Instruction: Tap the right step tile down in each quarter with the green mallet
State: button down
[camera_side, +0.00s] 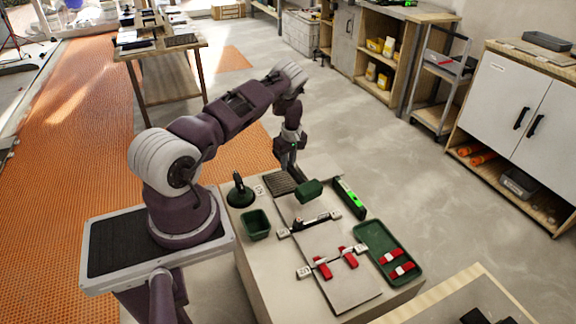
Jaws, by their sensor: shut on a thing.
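My gripper (291,167) points down over the far part of the work block, shut on the green mallet's dark handle. The mallet's green head (309,191) is just to the right of and below the jaws, above the far end of the tiles; whether it touches a tile cannot be told. A row of grey tiles (345,285) runs from the back to the front of the block. Which is the right step tile is not clear. Small white labelled blocks (304,272) and two red wedges (322,267) sit at the nearer joint.
A green tray (372,235) with red wedges lies right of the tiles. A green level (349,197) lies behind it. A green bin (256,224) and a dark green suction cup (240,192) stand left. A ribbed dark pad (280,183) lies at the back.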

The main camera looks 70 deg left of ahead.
aim_at(288, 171)
dwell(0.3)
notch_tip(288, 171, down, 4)
jog(key=shift+r, duration=0.1)
jog(key=shift+a+f, duration=0.1)
jog(key=shift+f, duration=0.3)
notch_tip(288, 171, up, 5)
jog(key=shift+r, duration=0.1)
jog(key=s+r, duration=0.5)
jog(key=s, duration=0.1)
jog(key=shift+s+f, duration=0.1)
jog(key=shift+f, duration=2.7)
jog(key=shift+f, duration=0.15)
